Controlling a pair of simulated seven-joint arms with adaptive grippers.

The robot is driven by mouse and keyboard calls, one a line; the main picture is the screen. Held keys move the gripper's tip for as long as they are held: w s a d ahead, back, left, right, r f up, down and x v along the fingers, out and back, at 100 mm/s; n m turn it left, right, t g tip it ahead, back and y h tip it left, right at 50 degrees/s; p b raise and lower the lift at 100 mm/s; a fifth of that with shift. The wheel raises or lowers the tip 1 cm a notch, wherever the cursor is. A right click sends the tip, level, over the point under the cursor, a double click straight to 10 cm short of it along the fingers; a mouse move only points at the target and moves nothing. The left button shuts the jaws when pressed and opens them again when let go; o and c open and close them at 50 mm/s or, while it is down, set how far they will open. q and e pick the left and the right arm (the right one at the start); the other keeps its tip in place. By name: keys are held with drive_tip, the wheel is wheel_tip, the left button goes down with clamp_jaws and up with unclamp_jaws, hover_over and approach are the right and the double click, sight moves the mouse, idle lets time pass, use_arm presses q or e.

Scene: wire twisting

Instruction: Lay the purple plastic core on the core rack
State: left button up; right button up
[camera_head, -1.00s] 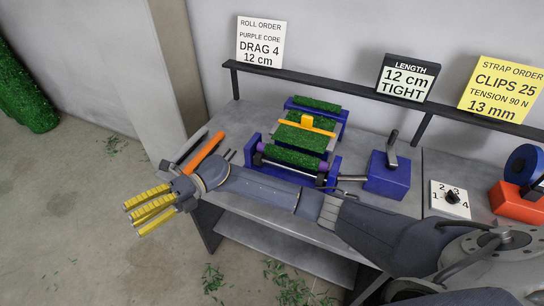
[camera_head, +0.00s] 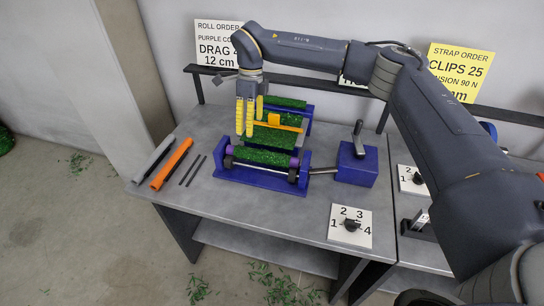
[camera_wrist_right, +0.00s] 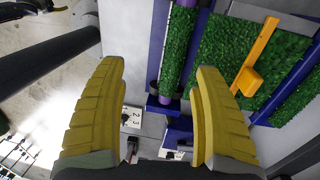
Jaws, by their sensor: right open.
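The purple plastic core shows as a purple left end (camera_head: 229,150) and right end (camera_head: 294,162), with green turf covering the length between. It lies across the front of the blue-framed roller machine (camera_head: 262,185). It also shows at the left of the machine in the right wrist view (camera_wrist_right: 187,3). My right gripper (camera_head: 249,130) is open, with yellow fingers pointing down over the left part of the machine. Nothing sits between its fingers. I cannot tell which part is the core rack. My left gripper is not in view.
Orange (camera_head: 171,164) and dark (camera_head: 153,160) bars and thin rods lie at the table's left. A blue box with a lever (camera_head: 357,165) and a dial plate (camera_head: 350,226) are at the right. An orange gauge (camera_head: 275,123) crosses the turf behind. A dark rail runs along the back.

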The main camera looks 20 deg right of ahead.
sight(261, 151)
drive_tip(key=shift+h, duration=0.3)
drive_tip(key=d+f, duration=0.1)
drive_tip(key=f, duration=0.2)
drive_tip(key=d+f, duration=0.1)
drive_tip(key=f, duration=0.3)
drive_tip(key=d+f, duration=0.1)
drive_tip(key=f, duration=0.2)
drive_tip(key=shift+w+f, duration=0.15)
drive_tip(key=shift+w, duration=0.1)
drive_tip(key=shift+s+f, duration=0.2)
drive_tip(key=shift+f, duration=2.45)
drive_tip(key=c, duration=1.4)
drive_tip(key=shift+o, duration=0.2)
drive_tip(key=shift+r, duration=0.1)
